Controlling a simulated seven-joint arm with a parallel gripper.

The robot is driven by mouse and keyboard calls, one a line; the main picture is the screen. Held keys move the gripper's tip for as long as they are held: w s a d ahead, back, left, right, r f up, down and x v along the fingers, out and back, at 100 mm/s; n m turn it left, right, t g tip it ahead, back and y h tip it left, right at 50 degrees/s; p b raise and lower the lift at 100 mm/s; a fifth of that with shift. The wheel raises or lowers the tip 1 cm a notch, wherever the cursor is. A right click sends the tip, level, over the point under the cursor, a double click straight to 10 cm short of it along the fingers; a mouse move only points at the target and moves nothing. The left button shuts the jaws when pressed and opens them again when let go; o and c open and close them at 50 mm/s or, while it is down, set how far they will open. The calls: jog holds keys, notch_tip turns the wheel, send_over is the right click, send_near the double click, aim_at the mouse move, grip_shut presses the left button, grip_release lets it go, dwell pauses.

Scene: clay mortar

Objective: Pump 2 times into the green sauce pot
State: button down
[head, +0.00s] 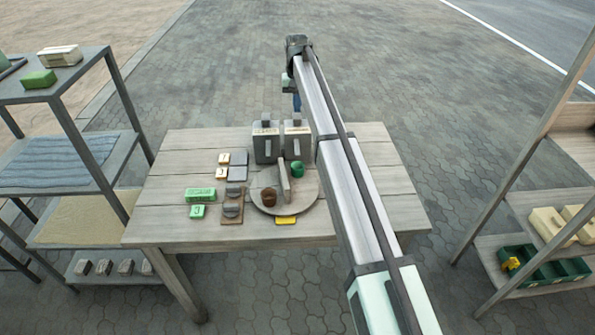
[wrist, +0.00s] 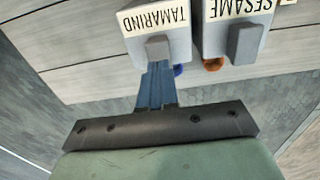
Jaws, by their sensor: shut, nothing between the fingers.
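The green sauce pot (head: 297,169) sits at the back right of a round grey turntable (head: 308,202), in front of the tamarind dispenser. A brown pot (head: 269,196) sits at its front left; a grey upright bar (head: 284,183) stands between them. Two grey box dispensers stand behind: sesame (head: 266,147) on the left, tamarind (head: 297,146) on the right. In the wrist view the tamarind dispenser (wrist: 158,22) is left of the sesame one (wrist: 236,20). My gripper (wrist: 156,66), blue-fingered, is shut and empty, by the tamarind dispenser's grey pump head (wrist: 158,48). I cannot tell whether they touch.
On the wooden table (head: 390,190), left of the turntable, lie small tiles, a green label block (head: 200,195) and a brown board with grey knobs (head: 232,205). A yellow tag (head: 285,220) is at the turntable's front. Shelves stand on both sides. My arm hides part of the table's right.

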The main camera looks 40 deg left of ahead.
aim_at(297, 115)
jog(key=shift+f, duration=0.9)
dwell(0.8)
jog(key=shift+f, duration=0.5)
dwell(0.8)
jog(key=shift+r, duration=1.4)
jog(key=shift+f, duration=1.6)
dwell(0.4)
jog(key=shift+r, duration=1.6)
